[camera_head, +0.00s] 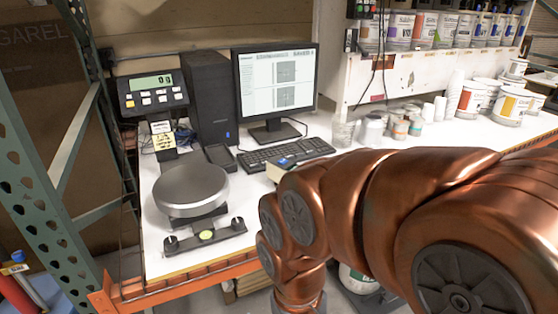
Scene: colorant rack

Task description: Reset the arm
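My copper-coloured arm crosses the right and lower middle of the head view, in front of the white workbench (165,258). Its far end bends down past the bench's front edge and leaves the bottom of the picture. My gripper is not visible, so I cannot see whether it is open or holds anything.
On the bench stand a round scale (191,187), a digital readout (153,93), a black computer tower (210,98), a monitor (276,86) and a keyboard (286,152). Paint cans (512,105) and cups stand at right. A green rack post (40,165) rises at left.

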